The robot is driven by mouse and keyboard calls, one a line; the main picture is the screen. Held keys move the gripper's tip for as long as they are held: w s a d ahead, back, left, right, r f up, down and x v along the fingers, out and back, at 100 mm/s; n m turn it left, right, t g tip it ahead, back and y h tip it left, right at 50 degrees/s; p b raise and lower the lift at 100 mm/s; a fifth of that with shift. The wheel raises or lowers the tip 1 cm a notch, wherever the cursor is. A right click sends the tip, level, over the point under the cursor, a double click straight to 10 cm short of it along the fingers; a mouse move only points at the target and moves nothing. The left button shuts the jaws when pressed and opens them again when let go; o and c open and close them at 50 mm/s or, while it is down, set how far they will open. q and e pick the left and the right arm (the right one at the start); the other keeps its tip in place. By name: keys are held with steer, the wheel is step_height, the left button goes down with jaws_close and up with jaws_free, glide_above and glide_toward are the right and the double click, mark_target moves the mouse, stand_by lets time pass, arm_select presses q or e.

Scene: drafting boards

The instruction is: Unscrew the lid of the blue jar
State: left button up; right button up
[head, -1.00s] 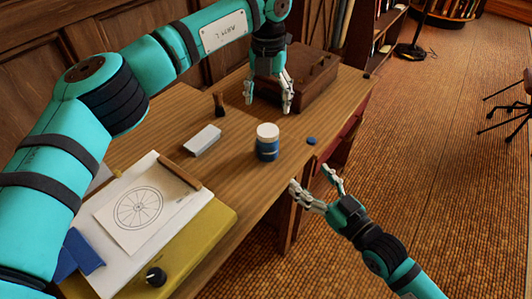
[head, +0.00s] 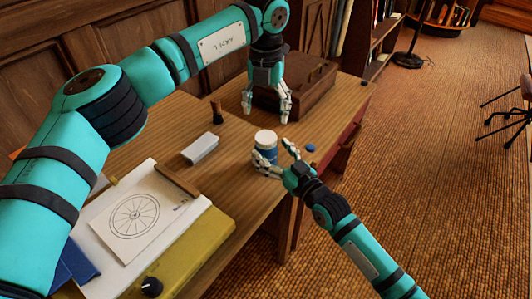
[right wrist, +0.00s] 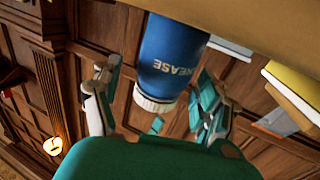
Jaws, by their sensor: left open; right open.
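The blue jar (head: 268,154) with its white lid (head: 265,136) stands upright near the table's right edge. It also shows inverted in the right wrist view (right wrist: 172,48), lettered "EASE", with its white lid (right wrist: 154,101) lowest in the picture. My right gripper (head: 272,150) is open at the jar, its fingers spread to either side; in the right wrist view a gap shows between each finger and the jar. The right fingers cover part of the jar in the head view. My left gripper (head: 266,112) is open and empty, pointing down above the table behind the jar.
A brown wooden box (head: 310,80) stands behind my left gripper. A yellow drafting board (head: 190,245) fills the front.

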steer(key=shift+x, duration=1.35)
steer(key=shift+c, duration=0.3)
